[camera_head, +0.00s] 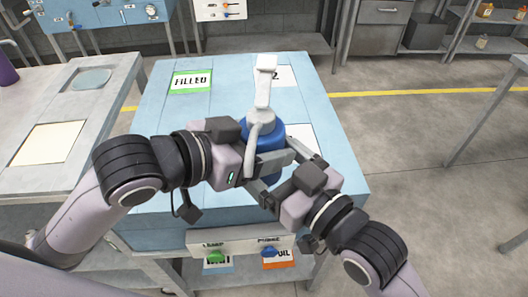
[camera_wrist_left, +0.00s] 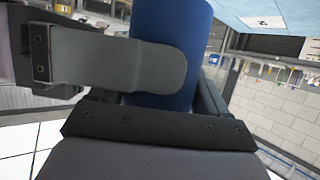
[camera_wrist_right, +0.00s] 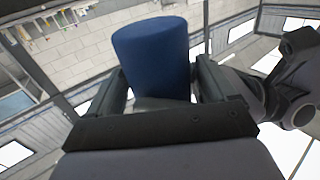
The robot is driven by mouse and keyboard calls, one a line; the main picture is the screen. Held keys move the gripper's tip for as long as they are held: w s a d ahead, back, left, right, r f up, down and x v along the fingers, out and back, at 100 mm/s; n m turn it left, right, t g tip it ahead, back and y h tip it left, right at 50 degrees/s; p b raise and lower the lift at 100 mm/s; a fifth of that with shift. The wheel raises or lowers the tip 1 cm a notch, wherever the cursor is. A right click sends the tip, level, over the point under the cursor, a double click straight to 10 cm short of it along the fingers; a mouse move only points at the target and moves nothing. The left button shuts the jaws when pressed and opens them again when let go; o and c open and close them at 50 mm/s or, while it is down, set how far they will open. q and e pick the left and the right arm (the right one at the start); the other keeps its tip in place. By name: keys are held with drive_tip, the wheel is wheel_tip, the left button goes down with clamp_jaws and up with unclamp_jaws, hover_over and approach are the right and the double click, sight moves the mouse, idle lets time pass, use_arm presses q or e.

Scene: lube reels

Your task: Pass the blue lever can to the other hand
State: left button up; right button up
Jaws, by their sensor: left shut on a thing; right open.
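The blue lever can (camera_head: 264,150) has a blue body with a pale grey top and a raised white lever. It is upright in the head view, in front of me over the blue table. My left gripper (camera_head: 268,160) is shut on the can's body from the left. My right gripper (camera_head: 288,178) is open, with its fingers on either side of the can from the lower right. The can's blue body also fills the middle of the left wrist view (camera_wrist_left: 172,55) and stands between the right fingers in the right wrist view (camera_wrist_right: 152,58). The fingers partly hide its lower body.
The blue table (camera_head: 160,120) carries a green-edged FILLED label (camera_head: 191,82) and other white labels. A grey bench (camera_head: 95,105) stands left. Shelves stand at the back right.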

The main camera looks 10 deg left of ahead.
use_arm(q)
drive_tip(key=shift+r, duration=0.1)
use_arm(e)
drive_tip(key=shift+w+a, duration=0.4)
drive_tip(key=shift+a, duration=0.1)
drive_tip(key=c, duration=0.7)
use_arm(q)
drive_tip(key=o, duration=0.9)
use_arm(e)
drive_tip(key=shift+r, duration=0.15)
drive_tip(key=c, duration=0.3)
use_arm(q)
drive_tip(key=o, duration=0.4)
use_arm(e)
drive_tip(key=shift+c, duration=0.2)
